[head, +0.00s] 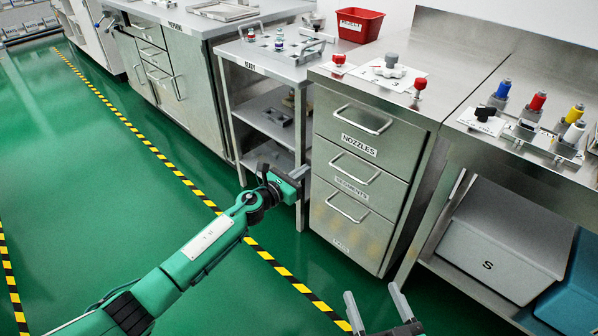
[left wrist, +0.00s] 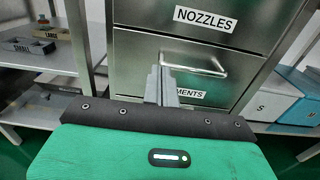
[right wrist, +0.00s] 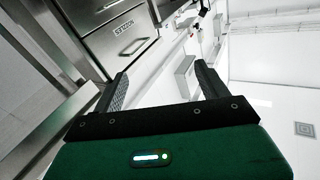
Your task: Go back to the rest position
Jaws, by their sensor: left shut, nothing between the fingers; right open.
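My left arm reaches in from the left in the head view. Its gripper (head: 300,173) is in front of the gap between the cart labelled READY and the drawer cabinet (head: 362,180). In the left wrist view the left gripper (left wrist: 162,75) is shut and empty, with the NOZZLES drawer and a lower labelled drawer beyond it. My right gripper (head: 372,292) is low at the bottom edge of the head view, in front of the right bench. Its fingers stand apart with nothing between them, and it also shows in the right wrist view (right wrist: 160,82).
The READY cart (head: 244,58) and a red bin (head: 360,24) are behind the left gripper. A right-hand bench carries coloured-top parts, with a grey S bin (head: 488,264) and a blue bin (head: 575,290) below. Green floor with striped tape is open at left.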

